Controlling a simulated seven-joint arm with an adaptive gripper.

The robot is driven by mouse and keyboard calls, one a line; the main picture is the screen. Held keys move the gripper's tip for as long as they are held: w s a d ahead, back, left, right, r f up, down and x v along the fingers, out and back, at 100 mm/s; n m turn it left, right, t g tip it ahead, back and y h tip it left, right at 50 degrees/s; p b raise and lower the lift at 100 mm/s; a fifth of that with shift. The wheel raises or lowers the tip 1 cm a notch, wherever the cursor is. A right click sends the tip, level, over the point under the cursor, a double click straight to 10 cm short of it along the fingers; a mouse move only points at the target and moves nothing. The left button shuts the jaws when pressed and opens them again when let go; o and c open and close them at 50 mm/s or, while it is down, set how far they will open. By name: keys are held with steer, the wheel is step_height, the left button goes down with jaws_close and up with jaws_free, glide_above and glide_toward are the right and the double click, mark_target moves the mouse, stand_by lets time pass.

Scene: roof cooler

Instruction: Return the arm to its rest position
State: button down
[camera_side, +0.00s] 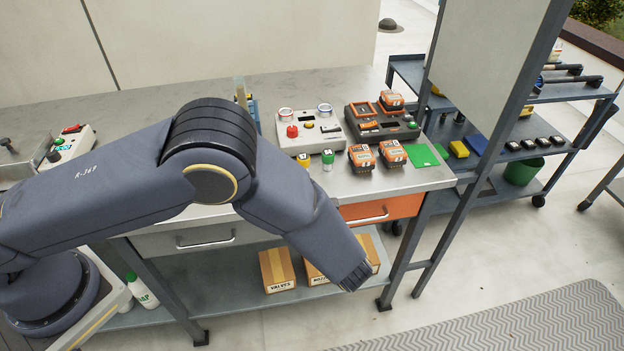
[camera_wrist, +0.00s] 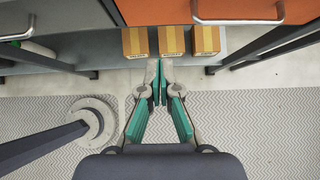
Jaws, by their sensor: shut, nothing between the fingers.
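My gripper (camera_wrist: 159,85) shows in the wrist view with its two teal fingers together at the tips and nothing between them. It points down over the floor in front of the workbench. In the side view my arm reaches from the lower left, and its forearm slopes down past the bench's front edge; the fingers are hidden there. The metal workbench (camera_side: 330,187) stands behind the arm. Its orange drawer (camera_side: 380,208) is closed, and the same drawer shows at the top of the wrist view (camera_wrist: 225,11).
Cardboard boxes (camera_side: 277,270) stand on the bench's lower shelf. Orange batteries (camera_side: 362,157), a charger (camera_side: 380,120) and a control box (camera_side: 310,130) are on the benchtop. A shelf cart (camera_side: 515,155) stands to the right. A grey mat (camera_side: 520,325) covers floor in front of the bench.

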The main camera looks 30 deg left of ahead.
steer(key=w+a+r+n, duration=0.2)
steer(key=w+a+r, duration=0.1)
steer(key=r, duration=0.5)
steer(key=w+a+r+n, duration=0.3)
steer(key=w+r, duration=0.1)
steer(key=r, duration=0.3)
steer(key=s+a+r+n+g+h, duration=0.1)
steer(key=s+a+r+n, duration=0.15)
steer(key=a+r, duration=0.4)
steer(key=s+a+r+n, duration=0.1)
steer(key=a+r+n, duration=0.35)
steer(key=r, duration=0.35)
steer(key=s+a+r+n+h, duration=0.1)
steer(key=s+a+r+n, duration=0.35)
steer(key=s, duration=0.25)
steer(key=s+a+r+n+h, duration=0.1)
steer(key=s+a+r+n, duration=0.35)
steer(key=s, duration=0.25)
steer(key=s+d+f+n+h, duration=0.3)
steer(key=s+f+n, duration=0.2)
steer(key=s, duration=0.4)
steer(key=shift+s+n, duration=0.2)
steer(key=shift+n, duration=0.3)
